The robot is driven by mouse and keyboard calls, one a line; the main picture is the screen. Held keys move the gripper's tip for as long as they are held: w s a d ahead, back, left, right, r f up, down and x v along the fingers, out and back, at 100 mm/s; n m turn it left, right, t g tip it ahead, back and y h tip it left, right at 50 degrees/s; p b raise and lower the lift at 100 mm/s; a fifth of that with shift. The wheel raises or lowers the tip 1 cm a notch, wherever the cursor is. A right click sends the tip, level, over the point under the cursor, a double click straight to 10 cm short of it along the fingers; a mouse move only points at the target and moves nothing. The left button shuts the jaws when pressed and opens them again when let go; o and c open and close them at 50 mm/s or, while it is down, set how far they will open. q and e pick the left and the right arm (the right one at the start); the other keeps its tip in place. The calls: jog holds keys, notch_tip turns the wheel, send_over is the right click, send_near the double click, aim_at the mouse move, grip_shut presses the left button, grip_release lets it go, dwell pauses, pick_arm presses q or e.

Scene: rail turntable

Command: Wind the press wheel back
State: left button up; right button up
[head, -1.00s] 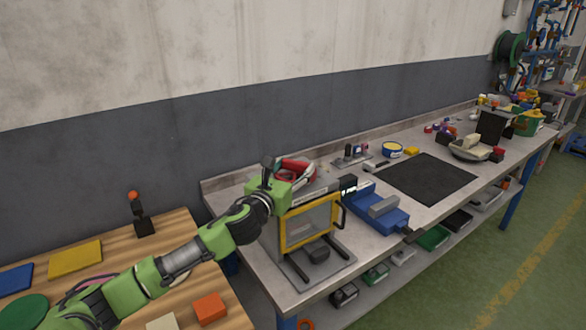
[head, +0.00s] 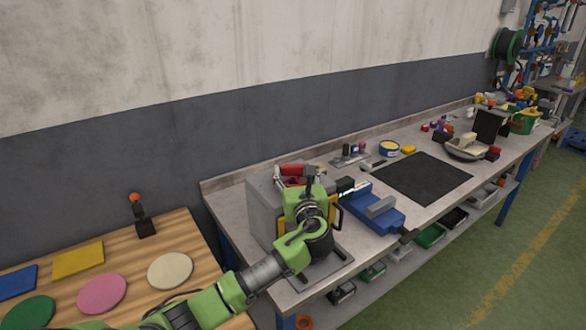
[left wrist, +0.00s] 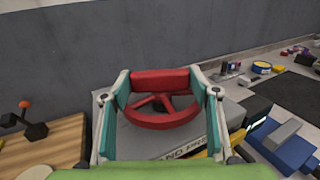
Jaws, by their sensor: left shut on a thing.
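The press wheel (left wrist: 162,120) is a red ring with spokes, lying on top of the grey hand press (head: 262,208). In the left wrist view it sits between the two fingers of my left gripper (left wrist: 162,84), which is shut on its rim. In the head view a part of the red wheel (head: 293,169) shows behind the gripper (head: 303,176). My left arm covers most of the press front and its yellow frame. Lettering on the press is partly hidden by my gripper. My right gripper is not in view.
A blue vise (head: 373,208) stands close to the right of the press. A black mat (head: 424,178) lies beyond it. On the left, a wooden table (head: 203,247) holds coloured plates and a lever with an orange knob (head: 134,198). The wall runs behind the bench.

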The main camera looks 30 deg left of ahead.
pick_arm(q)
jog(key=shift+w+d+n+g+y, duration=0.15)
jog(key=shift+w+n+g+y, duration=0.05)
jog(key=shift+n+g+y, duration=0.8)
jog(key=shift+n+g+y+b, duration=0.35)
jog(key=shift+n+g+y, duration=0.7)
jog(key=shift+g, duration=0.65)
jog(key=shift+w+n, duration=0.1)
jog(key=shift+n, duration=0.15)
jog(key=o, duration=1.1)
jog(key=v, duration=1.2)
jog(key=shift+w+d, duration=0.1)
jog(key=shift+w, duration=0.05)
